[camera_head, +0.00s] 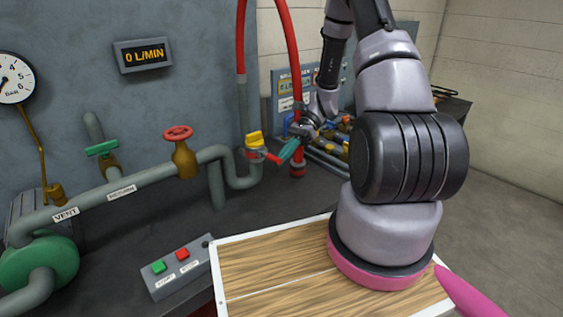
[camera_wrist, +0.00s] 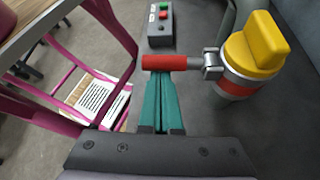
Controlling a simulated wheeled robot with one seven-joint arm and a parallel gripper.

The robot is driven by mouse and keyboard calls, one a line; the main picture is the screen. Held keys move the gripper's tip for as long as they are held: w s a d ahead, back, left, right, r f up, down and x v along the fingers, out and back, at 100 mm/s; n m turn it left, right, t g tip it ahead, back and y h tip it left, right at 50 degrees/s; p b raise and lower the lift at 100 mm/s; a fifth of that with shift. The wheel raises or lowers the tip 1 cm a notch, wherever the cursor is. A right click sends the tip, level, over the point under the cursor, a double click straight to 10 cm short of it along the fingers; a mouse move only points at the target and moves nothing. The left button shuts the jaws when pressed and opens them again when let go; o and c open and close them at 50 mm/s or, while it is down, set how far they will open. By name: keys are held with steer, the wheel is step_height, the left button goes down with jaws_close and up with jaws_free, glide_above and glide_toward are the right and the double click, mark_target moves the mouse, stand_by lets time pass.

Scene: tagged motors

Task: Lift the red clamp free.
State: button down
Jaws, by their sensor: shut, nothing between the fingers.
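The red clamp has a red bar handle (camera_wrist: 165,62) on a grey hinge, joined to a red-and-silver band (camera_wrist: 238,86) around a pipe end under a yellow cap (camera_wrist: 255,45). In the head view the red handle (camera_head: 273,158) juts right from below the yellow cap (camera_head: 254,139). My gripper (camera_head: 284,157) has teal fingers, shut and empty. In the wrist view the closed fingertips (camera_wrist: 160,76) are right at the handle, which crosses in front of them. I cannot tell whether they touch it.
A red hose (camera_head: 241,40) and grey pipes stand close by the clamp. A brown valve with a red wheel (camera_head: 178,132) is to the left. A button box (camera_head: 178,268) sits on the dark bench. A wooden-topped table (camera_head: 275,265) lies in front.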

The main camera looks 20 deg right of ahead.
steer(key=shift+r, duration=0.55)
stand_by(0.5)
